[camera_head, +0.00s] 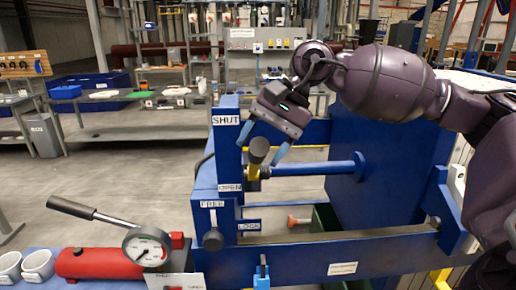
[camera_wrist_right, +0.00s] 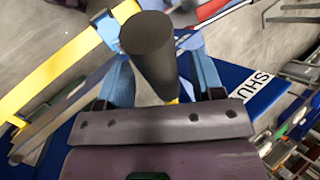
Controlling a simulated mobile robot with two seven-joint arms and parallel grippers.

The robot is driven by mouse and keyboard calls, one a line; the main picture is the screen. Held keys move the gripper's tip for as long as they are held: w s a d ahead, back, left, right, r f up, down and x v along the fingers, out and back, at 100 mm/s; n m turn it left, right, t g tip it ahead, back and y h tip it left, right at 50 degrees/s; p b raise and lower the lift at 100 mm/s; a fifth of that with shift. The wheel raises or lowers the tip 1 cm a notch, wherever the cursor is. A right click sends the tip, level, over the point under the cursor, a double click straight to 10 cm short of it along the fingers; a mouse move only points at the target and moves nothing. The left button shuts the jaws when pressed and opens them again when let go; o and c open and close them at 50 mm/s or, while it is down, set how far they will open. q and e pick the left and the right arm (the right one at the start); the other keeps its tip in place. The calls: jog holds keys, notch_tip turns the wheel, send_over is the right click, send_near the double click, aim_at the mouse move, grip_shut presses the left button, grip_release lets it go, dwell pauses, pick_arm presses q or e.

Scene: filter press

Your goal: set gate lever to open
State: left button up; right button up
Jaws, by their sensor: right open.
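A lever with a black cylindrical handle (camera_head: 258,150) and a yellow arm (camera_head: 252,172) is on the blue post between a SHUT label (camera_head: 226,120) above and an OPEN label (camera_head: 230,188) below. The yellow arm shows near the height of the OPEN label. My right gripper (camera_head: 262,152) is open, its blue fingers pointing down on either side of the handle. In the right wrist view the black handle (camera_wrist_right: 150,50) stands between the two spread fingers. Whether either finger touches it, I cannot tell. My left gripper is not in view.
A FREE/LOCK lever (camera_head: 213,238) is lower on the blue frame. A red pump (camera_head: 95,263) with a gauge (camera_head: 146,247) and white cups (camera_head: 38,264) are at the front left. A blue horizontal rod (camera_head: 315,168) runs right of the handle. Open floor lies behind left.

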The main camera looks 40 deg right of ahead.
jog(key=shift+w+a+f, duration=0.1)
jog(key=shift+a+f, duration=0.3)
jog(key=shift+f, duration=0.2)
grip_shut()
